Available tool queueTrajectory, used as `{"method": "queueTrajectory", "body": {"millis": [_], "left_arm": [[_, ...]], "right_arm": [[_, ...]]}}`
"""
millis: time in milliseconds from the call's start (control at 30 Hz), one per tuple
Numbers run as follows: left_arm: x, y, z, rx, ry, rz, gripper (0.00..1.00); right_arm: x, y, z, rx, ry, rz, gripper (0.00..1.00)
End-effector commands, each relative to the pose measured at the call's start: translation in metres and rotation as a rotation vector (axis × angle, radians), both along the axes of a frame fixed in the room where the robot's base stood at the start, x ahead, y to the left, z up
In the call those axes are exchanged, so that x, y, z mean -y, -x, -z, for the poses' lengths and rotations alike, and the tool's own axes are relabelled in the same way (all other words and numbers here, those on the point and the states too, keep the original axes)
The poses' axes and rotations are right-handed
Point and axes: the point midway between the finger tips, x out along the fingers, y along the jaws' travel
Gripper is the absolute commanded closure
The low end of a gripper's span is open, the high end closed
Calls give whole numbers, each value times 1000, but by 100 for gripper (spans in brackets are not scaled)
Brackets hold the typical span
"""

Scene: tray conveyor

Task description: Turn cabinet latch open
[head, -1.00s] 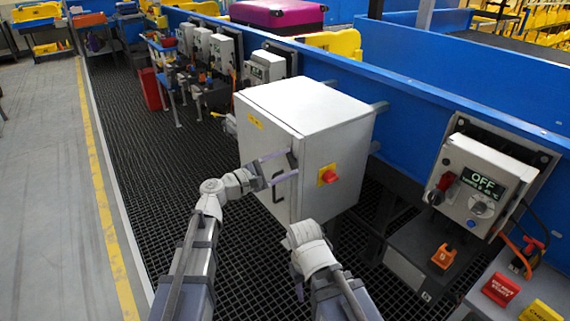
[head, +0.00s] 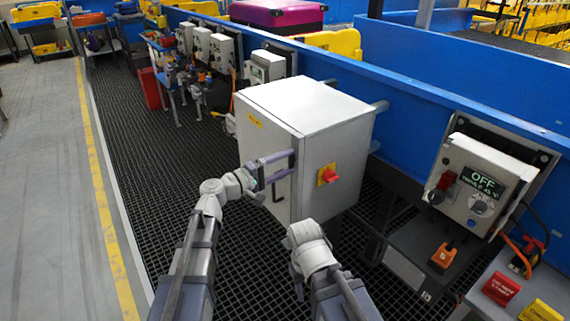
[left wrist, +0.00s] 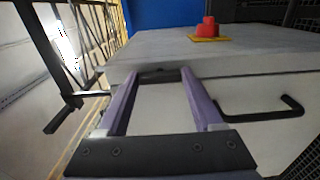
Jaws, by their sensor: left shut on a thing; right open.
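A pale grey cabinet (head: 310,110) hangs off the blue conveyor side, its door shut. A dark latch (left wrist: 158,75) is at the door's edge, mostly hidden by the fingers. My left gripper (head: 284,164) is at the door edge; in the left wrist view (left wrist: 160,90) its two purple fingers are shut on the latch. A bent black handle (left wrist: 262,112) is on the door beside the fingers. A red knob (head: 329,174) on a yellow plate is on the neighbouring face. My right gripper (head: 308,240) is low in front of the cabinet, apart from it, open, its fingertips hard to see.
A control box reading OFF (head: 470,185) is mounted to the right. Below it are an orange tag (head: 444,255) and a red block (head: 501,290). Other boxes (head: 222,50) line the conveyor at the left. The dark floor grating (head: 150,170) left of the cabinet is clear.

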Motion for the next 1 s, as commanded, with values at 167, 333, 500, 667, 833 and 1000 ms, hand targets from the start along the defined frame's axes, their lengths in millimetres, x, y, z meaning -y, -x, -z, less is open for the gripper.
{"method": "queueTrajectory", "body": {"millis": [167,333,500,667,833,1000], "left_arm": [[0,1,1,14,-14,1,88],[0,1,1,17,-16,2,88],[0,1,1,17,-16,2,88],[0,1,1,17,-15,2,18],[0,1,1,16,-14,1,3],[0,0,0,16,-13,1,3]], "right_arm": [[0,0,0,0,0,0,50],[0,0,0,0,0,0,50],[0,0,0,0,0,0,50],[0,0,0,0,0,0,50],[0,0,0,0,0,0,50],[0,0,0,0,0,0,50]]}}
